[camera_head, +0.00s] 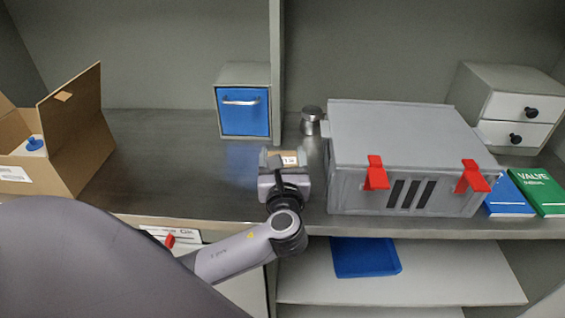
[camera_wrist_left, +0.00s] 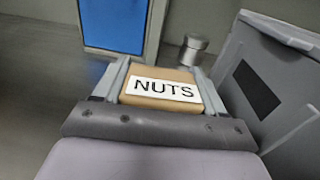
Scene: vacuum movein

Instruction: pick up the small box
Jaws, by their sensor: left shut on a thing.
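The small box (camera_wrist_left: 162,88) is brown cardboard with a white label reading NUTS. It sits between the fingers of my left gripper (camera_wrist_left: 160,95) in the left wrist view. In the head view the small box (camera_head: 282,158) shows only in part, as my left gripper (camera_head: 284,165) covers its near side. The left gripper is shut on the box, over the shelf top just left of the grey case. I cannot tell whether the box touches the shelf. My right gripper does not show.
A grey case (camera_head: 400,125) with red latches stands close on the right. A metal canister (camera_head: 312,121) and a blue-fronted drawer unit (camera_head: 244,110) stand behind. An open carton (camera_head: 80,130) is at far left. The shelf top (camera_head: 165,165) between carton and gripper is clear.

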